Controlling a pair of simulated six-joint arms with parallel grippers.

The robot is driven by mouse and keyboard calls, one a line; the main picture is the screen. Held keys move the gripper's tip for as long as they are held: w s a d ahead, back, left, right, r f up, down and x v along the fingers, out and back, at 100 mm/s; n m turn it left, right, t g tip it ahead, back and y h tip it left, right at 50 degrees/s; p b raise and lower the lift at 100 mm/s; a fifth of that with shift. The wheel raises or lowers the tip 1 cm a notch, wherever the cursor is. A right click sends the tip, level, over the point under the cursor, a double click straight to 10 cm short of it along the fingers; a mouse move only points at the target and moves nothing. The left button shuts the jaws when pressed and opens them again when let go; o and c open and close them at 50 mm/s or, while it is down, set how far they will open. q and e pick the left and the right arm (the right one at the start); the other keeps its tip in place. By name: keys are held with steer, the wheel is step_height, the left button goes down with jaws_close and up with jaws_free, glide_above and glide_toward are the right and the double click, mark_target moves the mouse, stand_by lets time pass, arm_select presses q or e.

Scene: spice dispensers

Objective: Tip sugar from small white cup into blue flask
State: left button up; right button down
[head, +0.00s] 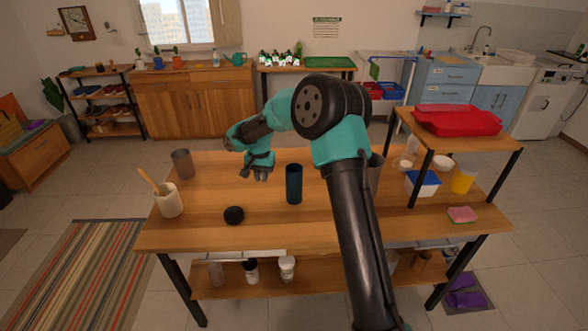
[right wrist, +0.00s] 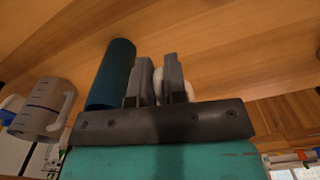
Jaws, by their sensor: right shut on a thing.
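The blue flask (head: 294,184) stands upright near the middle of the wooden table in the head view; it also shows left of the fingers in the right wrist view (right wrist: 112,76). My right gripper (head: 256,173) is just left of the flask, apart from it in the head view. In the right wrist view its fingers (right wrist: 158,80) are shut on a small white cup (right wrist: 158,86). Only a sliver of the cup shows between the fingers. Its tilt and contents are hidden. My left gripper is not in view.
A cream pot with a wooden spoon (head: 169,202), a grey tumbler (head: 182,164) and a round black object (head: 234,215) stand on the left. A small raised shelf (head: 455,139) with a red tray (head: 457,120) is on the right. The table front is mostly clear.

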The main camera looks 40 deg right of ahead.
steer(key=shift+r, duration=2.4)
steer(key=s+a+f+n, duration=0.2)
steer(key=s+a+n, duration=0.1)
steer(key=a, duration=0.5)
steer(key=s+a+f+n, duration=0.2)
steer(key=s+a, duration=0.2)
steer(key=a, duration=0.5)
steer(key=shift+f+n, duration=0.2)
steer(key=shift+n, duration=0.2)
steer(key=shift+d, duration=0.1)
